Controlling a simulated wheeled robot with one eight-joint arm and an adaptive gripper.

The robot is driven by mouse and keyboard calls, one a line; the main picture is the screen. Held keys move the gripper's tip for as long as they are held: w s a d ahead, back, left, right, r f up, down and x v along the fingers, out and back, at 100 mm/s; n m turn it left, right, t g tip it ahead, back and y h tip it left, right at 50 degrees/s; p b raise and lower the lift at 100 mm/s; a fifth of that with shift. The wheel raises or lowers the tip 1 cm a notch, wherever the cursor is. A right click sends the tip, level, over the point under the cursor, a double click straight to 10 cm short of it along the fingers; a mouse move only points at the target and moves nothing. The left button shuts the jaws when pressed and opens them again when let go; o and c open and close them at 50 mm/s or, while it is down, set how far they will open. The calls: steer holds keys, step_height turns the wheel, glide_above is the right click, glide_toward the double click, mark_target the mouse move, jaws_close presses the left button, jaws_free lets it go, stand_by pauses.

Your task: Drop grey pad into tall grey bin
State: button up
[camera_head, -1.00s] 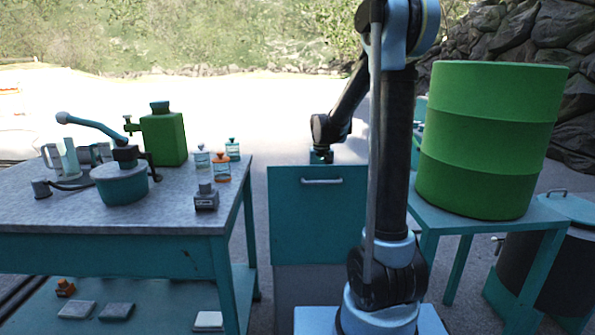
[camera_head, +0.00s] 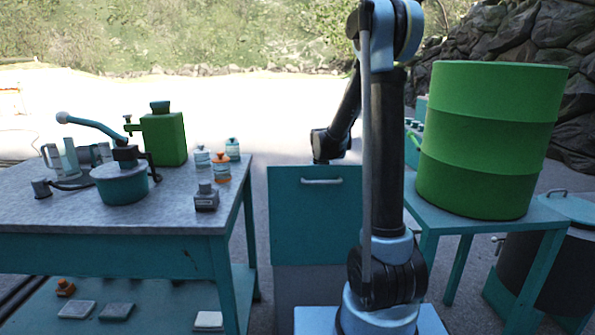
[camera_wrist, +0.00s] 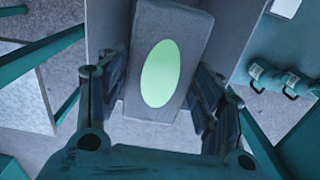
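In the wrist view a grey pad (camera_wrist: 185,35) with a pale green oval on its face lies between the two fingers of my gripper (camera_wrist: 160,95). The fingers sit along its left and right sides and appear closed on it. In the head view the gripper and pad are hidden behind a teal-fronted cabinet; only my wrist shows above it. Light grey walls (camera_wrist: 236,45) stand around the pad in the wrist view; I cannot tell for sure whether they are the tall grey bin.
The teal cabinet (camera_head: 315,215) stands in the middle. A workbench (camera_head: 120,215) at left carries a pump, a green can and small bottles; more pads (camera_head: 76,311) lie on its lower shelf. A green barrel (camera_head: 488,140) stands on the right table.

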steer(key=shift+o, duration=1.2)
step_height(320, 180, up, 12)
